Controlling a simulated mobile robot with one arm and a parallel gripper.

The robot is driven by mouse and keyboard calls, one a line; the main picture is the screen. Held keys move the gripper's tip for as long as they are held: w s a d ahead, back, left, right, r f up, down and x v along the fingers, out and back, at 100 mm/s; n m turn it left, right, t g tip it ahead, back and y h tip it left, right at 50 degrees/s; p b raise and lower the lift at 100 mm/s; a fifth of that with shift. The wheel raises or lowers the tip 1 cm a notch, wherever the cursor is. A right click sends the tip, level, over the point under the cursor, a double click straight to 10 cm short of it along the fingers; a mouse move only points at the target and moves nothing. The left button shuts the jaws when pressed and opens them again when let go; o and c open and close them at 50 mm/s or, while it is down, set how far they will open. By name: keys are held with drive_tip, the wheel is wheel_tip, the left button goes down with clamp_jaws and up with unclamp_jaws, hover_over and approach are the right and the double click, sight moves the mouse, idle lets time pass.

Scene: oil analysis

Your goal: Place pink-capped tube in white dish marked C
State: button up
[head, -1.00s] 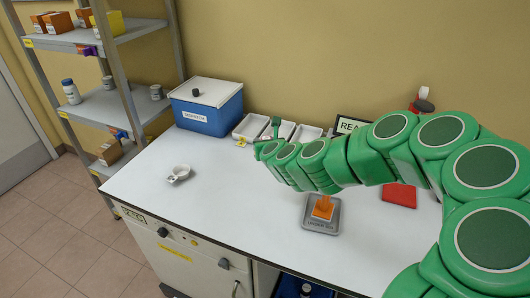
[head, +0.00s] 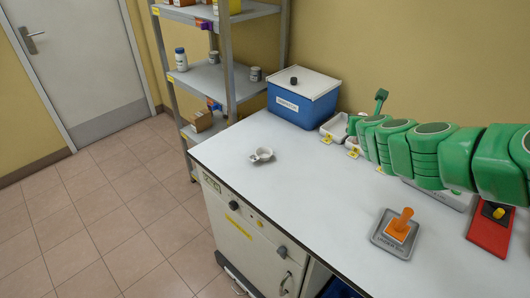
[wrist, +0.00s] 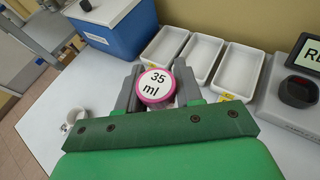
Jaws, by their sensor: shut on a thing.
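The pink-capped tube (wrist: 156,88) is between my gripper's fingers (wrist: 155,95) in the wrist view. Its white, pink-rimmed cap reads "35 ml" and faces the camera; the body below is mostly hidden. My gripper is shut on it, above the bench near the white dishes. Three white dishes stand in a row beyond it: left (wrist: 163,46), middle (wrist: 197,58) and right (wrist: 237,71). In the head view my gripper (head: 354,124) covers part of the row, and the tube is not discernible.
A blue lidded box (head: 304,98) stands left of the dishes. A small white cup (head: 261,155) is on the open left bench. An orange-handled object on a grey plate (head: 397,233) and a red pad (head: 491,232) lie toward the front right. Shelving (head: 228,70) stands behind left.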

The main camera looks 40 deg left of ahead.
drive_tip(key=s+a+r+n+g+y, duration=0.2)
drive_tip(key=s+a+n+g+y, duration=0.3)
drive_tip(key=s+a+n+g, duration=1.1)
drive_tip(key=m+t, duration=0.2)
drive_tip(key=m, duration=0.1)
hover_over(260, 155)
drive_tip(key=shift+f, duration=8.85)
